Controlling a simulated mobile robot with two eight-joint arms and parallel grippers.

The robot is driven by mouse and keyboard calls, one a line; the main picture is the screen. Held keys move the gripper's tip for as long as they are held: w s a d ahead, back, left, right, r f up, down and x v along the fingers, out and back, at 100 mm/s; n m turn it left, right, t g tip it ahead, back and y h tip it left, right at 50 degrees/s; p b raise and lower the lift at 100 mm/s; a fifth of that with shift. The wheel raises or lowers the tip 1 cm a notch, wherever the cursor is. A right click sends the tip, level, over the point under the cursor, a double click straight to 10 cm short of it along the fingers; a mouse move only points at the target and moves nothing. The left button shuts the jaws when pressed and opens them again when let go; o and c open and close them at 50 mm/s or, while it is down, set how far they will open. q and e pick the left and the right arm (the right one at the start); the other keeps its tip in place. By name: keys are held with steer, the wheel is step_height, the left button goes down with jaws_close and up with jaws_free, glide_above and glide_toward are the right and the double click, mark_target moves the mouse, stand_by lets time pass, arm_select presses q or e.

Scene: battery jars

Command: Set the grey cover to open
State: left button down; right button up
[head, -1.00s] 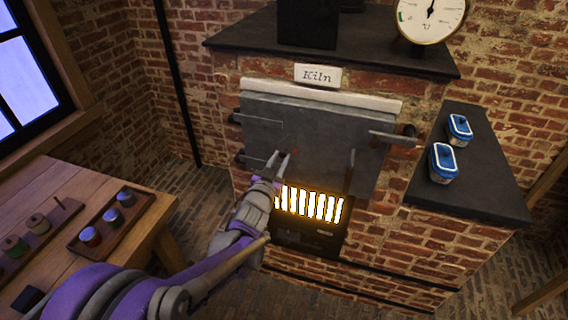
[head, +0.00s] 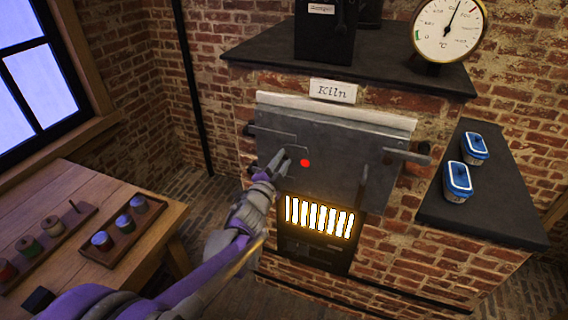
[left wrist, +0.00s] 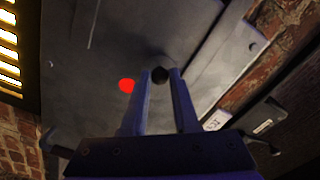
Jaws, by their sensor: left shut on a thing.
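A grey metal kiln door (head: 340,165) fills the front of the brick kiln, and a glowing red round spot shows in its face. My left gripper (head: 292,151) is at the door, just up and left of the red spot. In the left wrist view its fingers (left wrist: 160,80) are shut on a small dark round knob (left wrist: 160,74), which I take to be the grey cover's. The red spot is uncovered beside the left finger. The cover's plate is hard to tell from the grey door, with a dark shadow around it. My right gripper is out of view.
Bright bars glow in the grate (head: 318,218) below the door. Door handles stick out at the right (head: 408,158). A dark shelf (head: 480,225) at right holds two blue-lidded tubs. A wooden table (head: 60,190) at left holds trays of jars and spools.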

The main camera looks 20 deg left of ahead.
arm_select(q)
steer(key=shift+a+r+m, duration=0.1)
steer(key=shift+r+m, duration=0.25)
steer(key=shift+m, duration=0.35)
steer(key=c, duration=0.7)
jaws_free()
steer(key=shift+o, duration=0.2)
steer(key=shift+s, duration=0.1)
steer(key=s, duration=1)
steer(key=shift+s+a+b, duration=0.2)
steer(key=shift+s+b, duration=0.1)
steer(key=shift+s, duration=0.05)
